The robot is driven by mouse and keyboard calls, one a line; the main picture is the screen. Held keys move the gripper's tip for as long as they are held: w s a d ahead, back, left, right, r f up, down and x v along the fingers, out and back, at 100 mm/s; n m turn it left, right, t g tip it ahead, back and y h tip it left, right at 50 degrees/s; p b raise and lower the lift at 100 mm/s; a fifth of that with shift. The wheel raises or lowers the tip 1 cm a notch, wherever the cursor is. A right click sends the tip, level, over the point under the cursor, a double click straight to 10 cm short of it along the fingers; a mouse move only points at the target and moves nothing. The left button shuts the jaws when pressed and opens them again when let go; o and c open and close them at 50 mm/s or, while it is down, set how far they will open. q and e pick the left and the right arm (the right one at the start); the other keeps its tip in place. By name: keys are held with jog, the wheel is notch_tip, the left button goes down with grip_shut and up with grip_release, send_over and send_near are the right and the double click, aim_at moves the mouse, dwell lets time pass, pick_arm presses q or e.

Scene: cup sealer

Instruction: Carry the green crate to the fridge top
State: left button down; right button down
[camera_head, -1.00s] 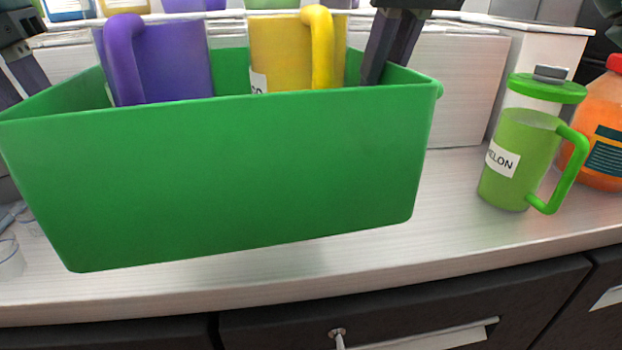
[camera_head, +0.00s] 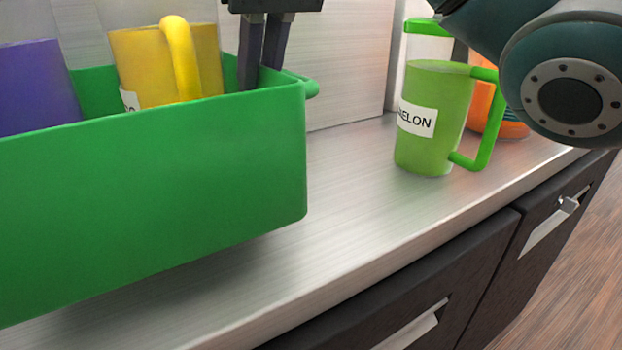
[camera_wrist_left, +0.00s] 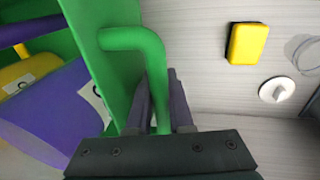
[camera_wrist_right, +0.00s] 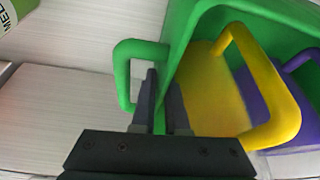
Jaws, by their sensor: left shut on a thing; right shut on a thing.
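The green crate (camera_head: 180,180) fills the left of the head view, and its left end is out of frame. It holds a yellow jug (camera_head: 150,70) and a purple jug (camera_head: 35,85). Its base appears raised above the counter. The fridge top cannot be made out.
A green jug labelled MELON (camera_head: 432,115) stands on the counter (camera_head: 350,190) right of the crate, with an orange container (camera_head: 485,90) behind it. My right arm hangs over them. A yellow block (camera_wrist_left: 247,43) and a white knob (camera_wrist_left: 276,90) show in the left wrist view.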

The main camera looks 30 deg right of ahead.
pick_arm(q)
jog(key=shift+d, duration=0.3)
pick_arm(e)
jog(key=shift+w+a, duration=0.1)
jog(key=shift+a, duration=0.15)
